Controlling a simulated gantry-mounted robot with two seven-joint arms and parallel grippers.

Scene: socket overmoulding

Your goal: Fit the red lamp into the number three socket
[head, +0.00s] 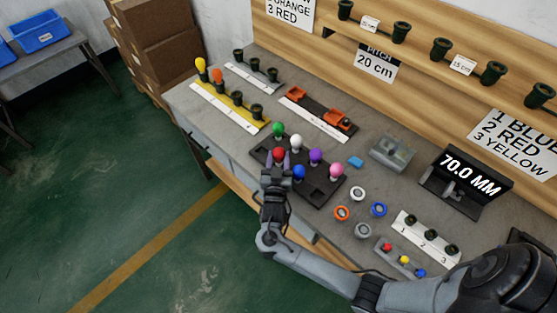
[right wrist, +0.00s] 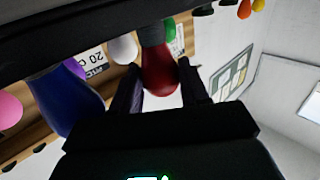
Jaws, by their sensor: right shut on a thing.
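The red lamp (head: 279,153) is at the left-front of the dark lamp tray (head: 319,193). My right gripper (head: 278,162) is shut on its bulb, one finger on each side. In the right wrist view the red bulb (right wrist: 160,72) sits between the fingers, its grey base pointing away from the gripper; I cannot tell whether the base has left the tray. The yellow board (head: 229,106) behind holds a yellow lamp (head: 200,66) and an orange lamp (head: 217,75) in its first two sockets; its third socket (head: 236,98) looks empty. My left gripper is not in view.
Green (head: 278,129), white (head: 296,142), purple (head: 316,155), pink (head: 336,170) and blue (head: 299,172) lamps stand close around the gripper. A white board (head: 424,240) with sockets marked 1, 2, 3 is at right. A wall sign (head: 289,11) reads "3 RED".

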